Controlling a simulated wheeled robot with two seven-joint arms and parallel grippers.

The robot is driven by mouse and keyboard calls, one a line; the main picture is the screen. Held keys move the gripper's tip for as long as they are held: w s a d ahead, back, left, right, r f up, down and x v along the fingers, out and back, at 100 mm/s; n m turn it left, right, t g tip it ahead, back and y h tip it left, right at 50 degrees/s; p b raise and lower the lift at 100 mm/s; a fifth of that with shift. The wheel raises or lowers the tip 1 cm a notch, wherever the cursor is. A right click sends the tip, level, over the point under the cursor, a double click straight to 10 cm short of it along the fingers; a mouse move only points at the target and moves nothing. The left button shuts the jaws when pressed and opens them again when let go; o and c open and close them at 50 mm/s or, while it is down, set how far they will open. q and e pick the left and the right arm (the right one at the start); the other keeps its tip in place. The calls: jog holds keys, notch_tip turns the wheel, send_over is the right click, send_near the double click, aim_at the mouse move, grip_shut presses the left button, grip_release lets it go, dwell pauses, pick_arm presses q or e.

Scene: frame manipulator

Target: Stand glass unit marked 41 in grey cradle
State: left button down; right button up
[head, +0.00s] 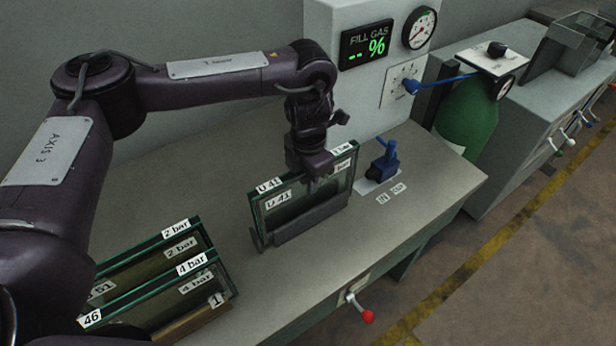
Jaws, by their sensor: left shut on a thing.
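The glass unit marked 41 (322,196) stands upright at the middle of the bench, with white labels at its top corners. My left gripper (316,176) is shut on its top edge near the middle. The grey cradle (308,222) runs along the foot of the unit, and its front wall hides the lower edge of the glass. The unit looks to be within the cradle, but I cannot tell whether it rests on the bottom. My right gripper is out of view.
More glass units (190,262), one marked 46, stand in a wooden rack (200,322) at lower left, partly behind my arm. A blue valve (383,160) is right of the cradle. A gas panel (350,95) rises behind. A red-knobbed lever (366,316) juts from the bench front.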

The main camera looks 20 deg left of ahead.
pick_arm(q)
jog(key=c, duration=1.2)
grip_release()
jog(key=shift+f, duration=0.1)
notch_tip(320, 180, up, 8)
jog(key=shift+r, duration=0.1)
